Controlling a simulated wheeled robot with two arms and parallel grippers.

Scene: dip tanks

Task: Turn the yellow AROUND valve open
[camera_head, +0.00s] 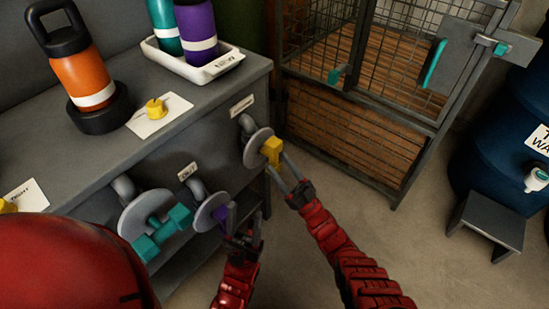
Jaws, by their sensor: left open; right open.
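The yellow valve handle (271,149) sits on a round grey disc (254,148) at the right end of the grey bench's front. My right gripper (278,166) is open, with its fingertips close to the lower right side of the yellow handle. I cannot tell whether they touch it. My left gripper (245,217) is open, lower down, beside the purple valve handle (222,214), which it partly overlaps in the view. A small label (242,106) above the yellow valve is too small to read.
A teal valve handle (162,231) is further left on the bench front. Bottles, a white tray (224,69) and a yellow knob (155,108) on a card stand on top. A wire cage (372,110) and a blue barrel (500,140) stand at the right.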

